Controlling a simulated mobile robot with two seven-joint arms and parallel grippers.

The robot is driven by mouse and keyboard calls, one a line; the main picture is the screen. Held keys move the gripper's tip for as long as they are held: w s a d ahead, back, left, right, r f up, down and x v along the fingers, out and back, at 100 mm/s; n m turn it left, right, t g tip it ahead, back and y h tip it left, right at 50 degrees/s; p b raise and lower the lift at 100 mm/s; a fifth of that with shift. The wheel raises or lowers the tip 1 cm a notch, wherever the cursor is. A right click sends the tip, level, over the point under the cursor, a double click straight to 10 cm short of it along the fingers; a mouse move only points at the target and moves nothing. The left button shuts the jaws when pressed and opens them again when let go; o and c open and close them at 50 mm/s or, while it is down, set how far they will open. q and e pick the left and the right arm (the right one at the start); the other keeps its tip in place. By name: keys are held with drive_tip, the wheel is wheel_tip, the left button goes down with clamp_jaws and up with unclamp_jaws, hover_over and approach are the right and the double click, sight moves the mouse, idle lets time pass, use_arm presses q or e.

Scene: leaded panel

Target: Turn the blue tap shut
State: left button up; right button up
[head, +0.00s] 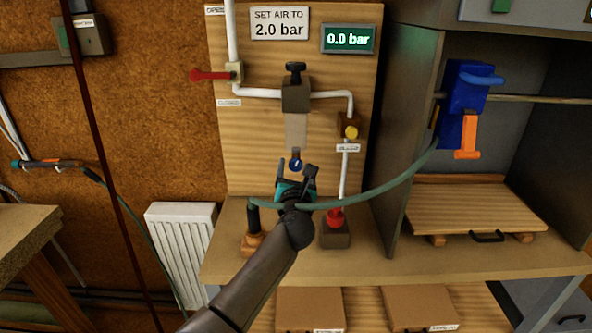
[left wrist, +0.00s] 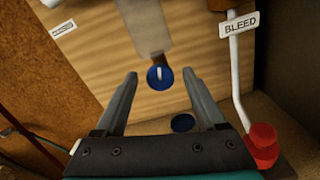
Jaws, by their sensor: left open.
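The blue tap (head: 295,164) is a small round knob with a short white mark, under the clear bowl (head: 296,131) of the regulator on the wooden panel. In the left wrist view the blue tap (left wrist: 153,83) shows between the fingertips, its white mark nearly upright in the picture. My left gripper (head: 297,172) is open, just below and in front of the tap, with a finger to each side. I cannot tell whether the fingers touch it; they look apart from it. My right gripper is not in view.
A green hose (head: 390,187) crosses in front of the panel near my left wrist. A red knob (head: 335,217) on a dark base and a dark-handled tool (head: 253,219) stand on the bench (head: 225,268). A blue disc (left wrist: 183,122) lies below the tap. The display (head: 348,39) reads 0.0 bar.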

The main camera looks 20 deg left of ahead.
use_arm(q)
drive_tip(key=shift+c, duration=0.2)
clamp_jaws()
idle(0.4)
